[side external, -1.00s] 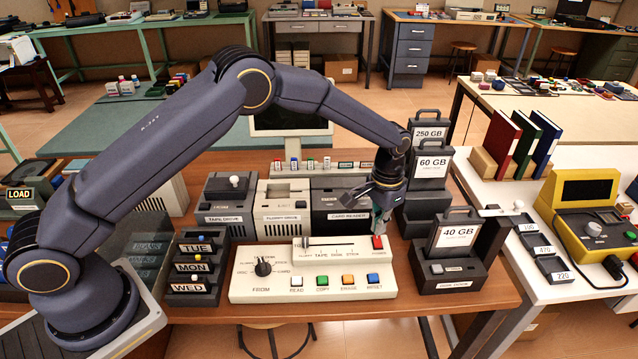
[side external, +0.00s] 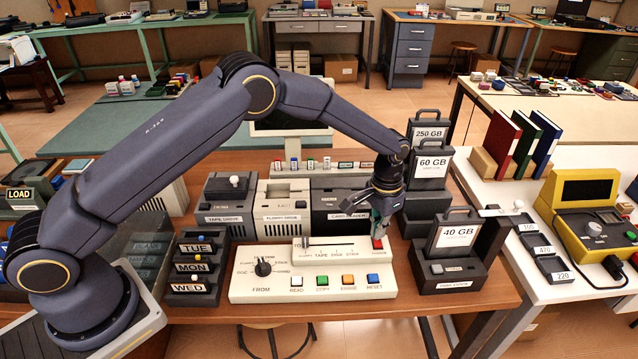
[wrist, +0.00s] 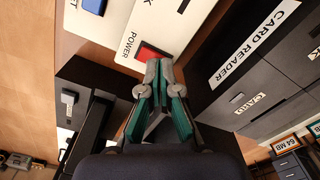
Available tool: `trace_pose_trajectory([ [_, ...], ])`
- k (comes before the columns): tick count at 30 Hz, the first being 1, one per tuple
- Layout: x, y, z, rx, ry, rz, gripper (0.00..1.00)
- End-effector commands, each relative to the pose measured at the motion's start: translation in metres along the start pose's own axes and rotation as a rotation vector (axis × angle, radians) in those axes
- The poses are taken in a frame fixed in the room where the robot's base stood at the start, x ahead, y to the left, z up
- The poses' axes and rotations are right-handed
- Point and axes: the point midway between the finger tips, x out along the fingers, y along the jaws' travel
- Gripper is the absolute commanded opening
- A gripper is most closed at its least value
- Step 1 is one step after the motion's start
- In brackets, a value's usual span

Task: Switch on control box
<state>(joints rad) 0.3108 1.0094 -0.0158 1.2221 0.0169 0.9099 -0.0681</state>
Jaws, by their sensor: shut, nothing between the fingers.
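The control box (side external: 245,288) is a cream panel on the wooden table, with a slider (side external: 303,242) at its top, a black rotary knob (side external: 263,268), and a row of white, green, orange and blue buttons. Its red POWER switch (side external: 377,244) sits at the upper right corner; the red switch also shows in the wrist view (wrist: 146,54), partly hidden by the fingertips. My gripper (side external: 378,236) is shut and empty, pointing down at the switch. In the wrist view the gripper tips (wrist: 158,66) overlap the switch's edge; I cannot tell whether they touch it.
The card reader (side external: 335,203) stands close behind the box. The 40 GB disk unit (side external: 450,275) stands close to its right. TUE, MON and WED blocks (side external: 196,265) stand at its left. The table strip in front of the box is clear.

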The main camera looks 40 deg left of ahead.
Motion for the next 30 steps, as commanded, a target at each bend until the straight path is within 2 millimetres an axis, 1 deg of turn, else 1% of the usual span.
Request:
trace_pose_trajectory([
  [19, 0.008, 0.000, 0.000, 0.000, -0.001, 0.000, 0.00],
  [23, 0.000, 0.000, 0.000, 0.000, 0.001, 0.000, 0.00],
  [30, -0.021, 0.000, 0.000, 0.000, 0.001, 0.000, 0.00],
])
